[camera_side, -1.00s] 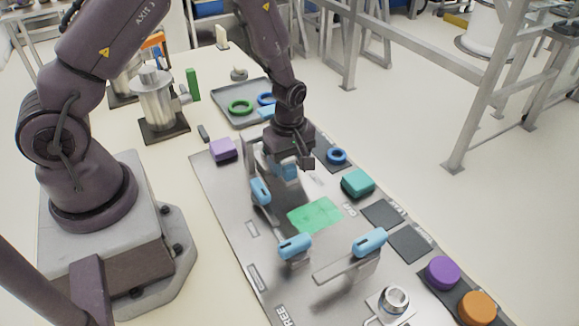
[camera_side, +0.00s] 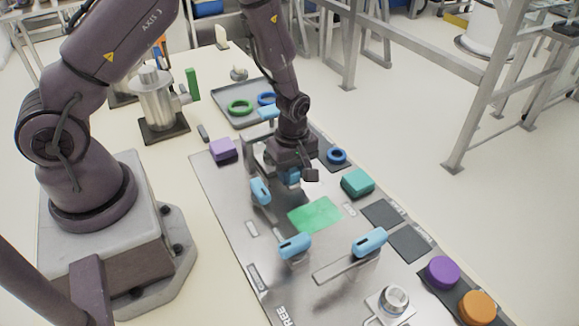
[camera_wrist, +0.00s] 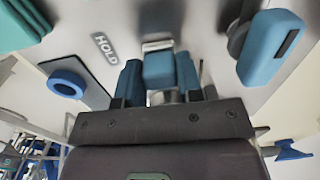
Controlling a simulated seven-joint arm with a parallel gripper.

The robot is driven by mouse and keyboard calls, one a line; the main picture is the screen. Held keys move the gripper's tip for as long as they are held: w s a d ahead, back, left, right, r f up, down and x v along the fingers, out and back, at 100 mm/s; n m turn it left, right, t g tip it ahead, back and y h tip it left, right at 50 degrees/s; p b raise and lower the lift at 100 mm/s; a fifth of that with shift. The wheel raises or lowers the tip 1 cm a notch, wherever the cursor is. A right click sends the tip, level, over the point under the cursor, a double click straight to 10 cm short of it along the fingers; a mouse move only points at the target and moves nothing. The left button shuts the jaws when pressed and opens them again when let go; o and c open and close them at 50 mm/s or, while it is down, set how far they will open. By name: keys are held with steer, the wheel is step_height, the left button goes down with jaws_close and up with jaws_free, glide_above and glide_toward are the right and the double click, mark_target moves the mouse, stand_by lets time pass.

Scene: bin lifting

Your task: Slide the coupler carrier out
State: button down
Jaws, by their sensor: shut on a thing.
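My gripper (camera_side: 291,178) is over the far part of the metal work plate, beside a grey upright bracket (camera_side: 249,150). In the wrist view, its two dark blue fingers (camera_wrist: 158,80) are shut on a lighter blue block (camera_wrist: 158,66), which looks like the handle of the coupler carrier. A pale metal piece shows just beyond the block. The rest of the carrier is hidden by my gripper, so I cannot tell how far it sits in its guide.
Blue-handled levers (camera_side: 260,191), (camera_side: 295,246) and (camera_side: 369,242) stand on the plate (camera_side: 225,205) around a green patch (camera_side: 315,214). A teal block (camera_side: 357,183), blue ring (camera_side: 337,156) and purple block (camera_side: 223,150) are nearby. A tray (camera_side: 225,95) with rings lies behind.

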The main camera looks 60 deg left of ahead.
steer(key=d, duration=1.2)
steer(key=shift+d, duration=0.2)
steer(key=c, duration=0.8)
jaws_free()
steer(key=shift+o, duration=0.2)
steer(key=shift+a+r, duration=0.1)
step_height(320, 180, up, 13)
